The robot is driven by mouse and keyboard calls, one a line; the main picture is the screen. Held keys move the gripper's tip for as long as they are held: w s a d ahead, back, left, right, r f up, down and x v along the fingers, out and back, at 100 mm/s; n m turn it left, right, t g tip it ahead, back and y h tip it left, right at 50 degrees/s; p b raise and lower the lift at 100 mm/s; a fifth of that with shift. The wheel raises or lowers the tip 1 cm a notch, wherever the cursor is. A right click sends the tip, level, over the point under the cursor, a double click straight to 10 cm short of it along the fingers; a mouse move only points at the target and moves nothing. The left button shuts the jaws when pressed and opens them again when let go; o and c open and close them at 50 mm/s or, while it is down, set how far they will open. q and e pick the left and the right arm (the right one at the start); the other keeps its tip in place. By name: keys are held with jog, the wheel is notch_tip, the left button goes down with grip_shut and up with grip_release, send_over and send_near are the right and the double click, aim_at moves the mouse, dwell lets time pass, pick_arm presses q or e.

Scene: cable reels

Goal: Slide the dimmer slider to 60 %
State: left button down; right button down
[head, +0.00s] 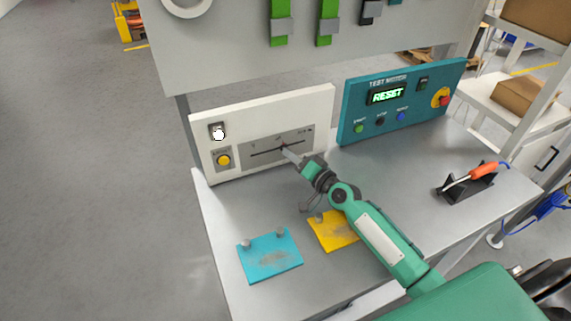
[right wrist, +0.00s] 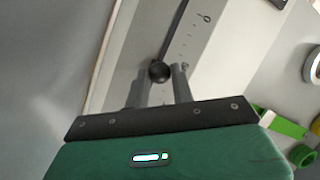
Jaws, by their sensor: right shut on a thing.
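The dimmer is a grey scale plate (head: 262,154) with a dark straight slot on the white panel (head: 300,108) in the head view. My right gripper (head: 286,150) is at the slot, a little right of its middle. In the right wrist view the slider's round black knob (right wrist: 160,71) sits between the two fingertips of the right gripper (right wrist: 162,73), which is shut on it. In the head view the fingers mostly hide the knob. The scale marks are too small to read there. My left gripper is not in view.
A yellow button (head: 224,160) and a switch (head: 217,132) are left of the scale. A teal test motor panel (head: 360,120) stands at right. Cyan (head: 270,262) and yellow (head: 325,238) plates lie on the bench. A orange-handled tool (head: 484,169) rests in a black stand.

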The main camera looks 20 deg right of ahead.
jog(key=c, duration=1.2)
grip_release()
jog(key=b+v, duration=0.1)
jog(key=v, duration=0.6)
jog(key=shift+s+d+b, duration=0.15)
jog(key=shift+s+b, duration=0.1)
jog(key=shift+b, duration=0.15)
